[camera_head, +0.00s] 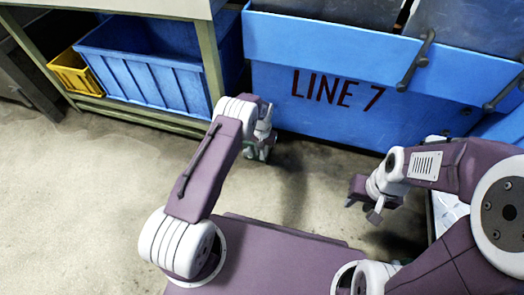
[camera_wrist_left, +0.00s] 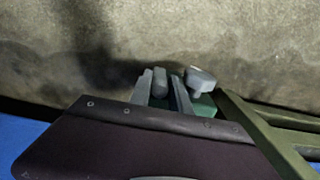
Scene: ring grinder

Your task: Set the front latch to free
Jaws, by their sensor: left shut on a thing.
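My left gripper (camera_head: 263,151) is low in front of the blue LINE 7 machine, near the leg of the green-framed bench. In the left wrist view its two grey fingers (camera_wrist_left: 163,93) are closed around a short grey bar (camera_wrist_left: 160,82). Just right of them is a round grey knob (camera_wrist_left: 201,77) above a small green block (camera_wrist_left: 204,104). The bar appears to be part of the front latch, but the fingers hide most of it and its setting cannot be read. My right gripper (camera_head: 362,208) hangs empty over the floor, its fingers apart.
The blue machine (camera_head: 290,58) with dark handles fills the back right. A blue crate (camera_head: 150,75) and a yellow bin (camera_head: 75,72) sit on the lower shelf of the green-framed bench (camera_head: 211,68) at back left. The concrete floor (camera_head: 80,190) at left is clear.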

